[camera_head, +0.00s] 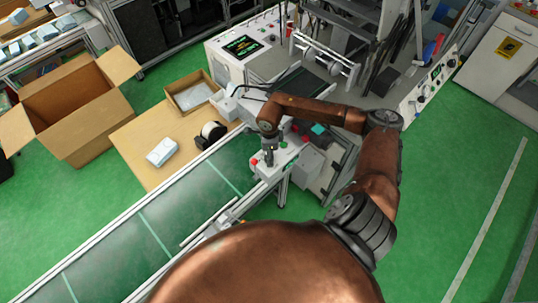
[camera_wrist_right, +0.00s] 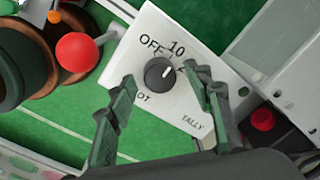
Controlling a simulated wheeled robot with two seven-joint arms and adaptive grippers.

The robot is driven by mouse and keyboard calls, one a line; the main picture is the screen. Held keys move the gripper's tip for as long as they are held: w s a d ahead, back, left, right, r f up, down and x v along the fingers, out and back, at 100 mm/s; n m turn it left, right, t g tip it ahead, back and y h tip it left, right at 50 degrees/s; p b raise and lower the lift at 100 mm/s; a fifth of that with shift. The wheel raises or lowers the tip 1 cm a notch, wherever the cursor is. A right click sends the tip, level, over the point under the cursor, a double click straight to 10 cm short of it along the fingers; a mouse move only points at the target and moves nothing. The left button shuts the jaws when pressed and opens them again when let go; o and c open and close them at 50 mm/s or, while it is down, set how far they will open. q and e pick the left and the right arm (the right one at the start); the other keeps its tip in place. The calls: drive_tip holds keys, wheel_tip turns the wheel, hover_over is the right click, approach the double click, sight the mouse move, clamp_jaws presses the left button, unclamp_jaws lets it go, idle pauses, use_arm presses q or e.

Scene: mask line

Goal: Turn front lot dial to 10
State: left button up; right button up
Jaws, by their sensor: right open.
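The lot dial (camera_wrist_right: 155,75) is a round black knob on a white panel (camera_wrist_right: 192,30) in the right wrist view. Its white pointer mark is tilted to the upper right, roughly towards the printed 10. OFF is printed at the upper left and TALLY at the lower right. The lot label is partly hidden by a finger, and the right finger covers part of the scale. My right gripper (camera_wrist_right: 160,76) is open, its fingertips on either side of the dial with gaps visible. In the head view my right gripper (camera_head: 268,157) is over the conveyor-side control box (camera_head: 265,171); the dial is hidden there. My left gripper is out of view.
A red ball-ended lever (camera_wrist_right: 77,53) stands left of the panel, and a red button (camera_wrist_right: 263,119) is to the right. The green conveyor (camera_head: 180,208) runs beside the control box. A wooden table (camera_head: 135,135) holds a white pack (camera_head: 162,152) and an open carton (camera_head: 190,95).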

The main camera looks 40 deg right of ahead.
wheel_tip(320, 180, up, 12)
drive_tip(key=shift+s+a, duration=0.15)
drive_tip(key=shift+s, duration=0.1)
idle(0.6)
